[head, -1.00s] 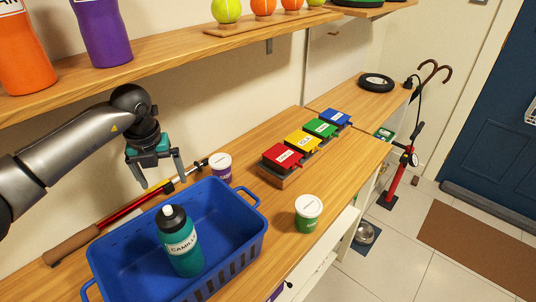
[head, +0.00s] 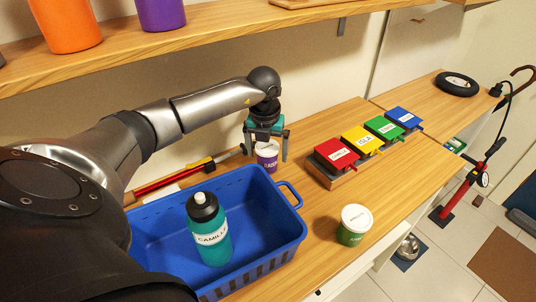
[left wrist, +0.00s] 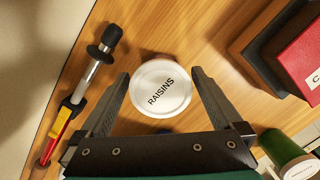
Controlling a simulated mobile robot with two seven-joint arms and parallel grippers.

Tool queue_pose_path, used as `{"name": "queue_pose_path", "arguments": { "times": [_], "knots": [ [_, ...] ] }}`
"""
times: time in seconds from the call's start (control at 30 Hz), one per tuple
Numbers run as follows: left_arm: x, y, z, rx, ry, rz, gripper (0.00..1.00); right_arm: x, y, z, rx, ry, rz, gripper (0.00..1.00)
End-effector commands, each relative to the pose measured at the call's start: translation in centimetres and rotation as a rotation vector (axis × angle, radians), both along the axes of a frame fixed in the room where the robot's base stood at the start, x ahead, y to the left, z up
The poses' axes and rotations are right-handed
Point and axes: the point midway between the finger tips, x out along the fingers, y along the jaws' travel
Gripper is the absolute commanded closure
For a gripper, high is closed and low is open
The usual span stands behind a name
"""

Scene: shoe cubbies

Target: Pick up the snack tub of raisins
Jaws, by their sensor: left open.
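The snack tub of raisins (head: 266,158) is a small purple tub with a white lid. It stands upright on the wooden counter behind the blue basket's far right corner. In the left wrist view its white lid (left wrist: 160,89) reads "RAISINS". My left gripper (head: 266,156) is open, pointing down over the tub, with one finger on each side of it. In the left wrist view the left gripper's fingers (left wrist: 160,95) flank the lid with gaps on both sides. The tub's lower part is mostly hidden there. My right gripper is not in view.
A blue basket (head: 296,232) holds a teal bottle (head: 210,235). A red and yellow pole-like item (head: 180,177) lies along the wall. A green tub (head: 354,225) and a row of coloured boxes (head: 336,153) stand to the right. A shelf (head: 215,33) runs above.

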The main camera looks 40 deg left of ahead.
Motion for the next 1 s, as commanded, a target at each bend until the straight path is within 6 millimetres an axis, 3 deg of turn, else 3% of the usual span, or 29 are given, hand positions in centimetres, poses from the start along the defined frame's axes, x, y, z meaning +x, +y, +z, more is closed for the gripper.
{"name": "queue_pose_path", "arguments": {
  "times": [0.1,0.33,1.0],
  "knots": [
    [0.22,0.08,-1.54,0.000,0.000,-0.001,0.00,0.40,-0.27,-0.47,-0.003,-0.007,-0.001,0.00],
    [0.27,0.11,-1.57,0.001,-0.002,-0.001,0.01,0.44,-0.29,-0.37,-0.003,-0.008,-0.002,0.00],
    [0.26,0.12,-1.52,0.000,-0.002,-0.001,0.77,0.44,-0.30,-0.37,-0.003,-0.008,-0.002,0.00]
  ]
}}
